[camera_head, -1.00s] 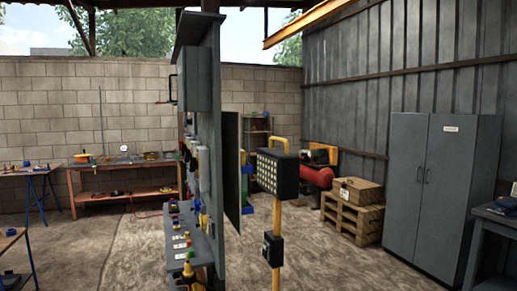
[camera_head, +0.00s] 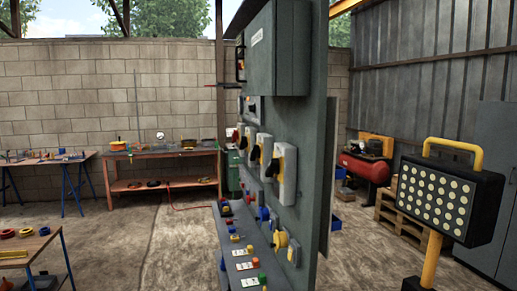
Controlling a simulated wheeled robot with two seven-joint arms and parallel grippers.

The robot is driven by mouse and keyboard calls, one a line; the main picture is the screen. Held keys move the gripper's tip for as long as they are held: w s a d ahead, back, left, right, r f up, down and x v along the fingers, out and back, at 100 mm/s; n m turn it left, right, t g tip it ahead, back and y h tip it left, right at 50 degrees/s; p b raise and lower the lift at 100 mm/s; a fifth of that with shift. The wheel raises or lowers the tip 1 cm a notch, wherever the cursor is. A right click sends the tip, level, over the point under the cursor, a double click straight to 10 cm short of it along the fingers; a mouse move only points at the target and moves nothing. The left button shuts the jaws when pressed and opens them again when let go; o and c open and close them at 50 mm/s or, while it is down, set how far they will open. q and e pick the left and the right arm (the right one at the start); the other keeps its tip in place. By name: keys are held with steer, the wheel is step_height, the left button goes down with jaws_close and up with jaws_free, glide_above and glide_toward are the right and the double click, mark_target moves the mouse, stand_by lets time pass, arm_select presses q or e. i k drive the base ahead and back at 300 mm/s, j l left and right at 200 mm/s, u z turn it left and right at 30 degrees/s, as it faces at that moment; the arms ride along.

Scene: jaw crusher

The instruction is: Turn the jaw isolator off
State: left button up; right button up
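A tall grey control panel (camera_head: 311,150) stands in the middle of the view, seen at a steep angle. Several light grey isolator boxes with dark or yellow handles sit in a slanting row on its face. The nearest isolator (camera_head: 288,172) has a dark handle pointing downward. A second isolator (camera_head: 265,147) with a dark and yellow handle is behind it, and smaller ones are farther along. I cannot read which one is the jaw isolator. Neither of my grippers is in view.
A sloping desk (camera_head: 236,255) with coloured buttons juts from the panel's foot. A grey cabinet (camera_head: 277,50) is mounted above the isolators. A yellow-framed floodlight (camera_head: 437,198) stands at right. Workbenches (camera_head: 165,154) line the back wall. The concrete floor left of the panel is open.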

mark_target(244, 141)
steer(key=i+j, duration=0.8)
steer(key=i+l+z, duration=0.05)
steer(key=i, duration=0.05)
